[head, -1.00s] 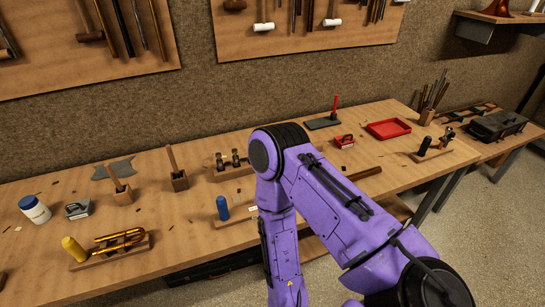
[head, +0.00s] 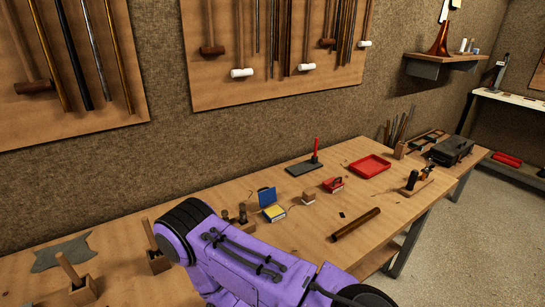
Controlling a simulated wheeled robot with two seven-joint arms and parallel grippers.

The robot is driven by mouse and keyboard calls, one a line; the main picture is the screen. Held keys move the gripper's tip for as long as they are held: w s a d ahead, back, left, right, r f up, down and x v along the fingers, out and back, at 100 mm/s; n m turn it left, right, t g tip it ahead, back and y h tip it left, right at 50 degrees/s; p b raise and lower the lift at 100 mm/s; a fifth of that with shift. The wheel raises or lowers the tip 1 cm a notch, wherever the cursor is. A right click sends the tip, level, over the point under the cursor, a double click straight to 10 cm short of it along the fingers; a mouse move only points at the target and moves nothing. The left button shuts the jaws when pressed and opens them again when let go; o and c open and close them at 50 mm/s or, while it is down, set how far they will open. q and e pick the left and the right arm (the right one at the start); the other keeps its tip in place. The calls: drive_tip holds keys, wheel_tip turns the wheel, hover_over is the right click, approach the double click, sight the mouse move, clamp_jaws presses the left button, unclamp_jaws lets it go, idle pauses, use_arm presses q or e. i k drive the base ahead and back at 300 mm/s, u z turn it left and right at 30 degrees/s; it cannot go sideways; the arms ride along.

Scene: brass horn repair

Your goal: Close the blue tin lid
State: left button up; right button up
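A small blue tin stands on the wooden workbench in the head view, right beside my purple arm. Its blue lid (head: 267,196) stands up, open, at the back. The tin's body (head: 273,213) shows a yellow top or contents and a blue lower edge. My purple arm crosses the lower middle of the view, left of and in front of the tin. Neither gripper shows in this view.
A small wooden block (head: 308,197), a red tin (head: 333,185), a dark plate with a red handle (head: 305,167) and a red tray (head: 370,166) lie to the right. A brown rod (head: 356,223) lies nearer the front edge. Wooden tool holders (head: 83,291) stand at left.

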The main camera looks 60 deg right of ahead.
sight(267, 196)
drive_tip(key=z, duration=1.85)
drive_tip(key=k, duration=1)
drive_tip(key=u, duration=0.65)
drive_tip(key=i, duration=0.75)
drive_tip(key=z, duration=0.85)
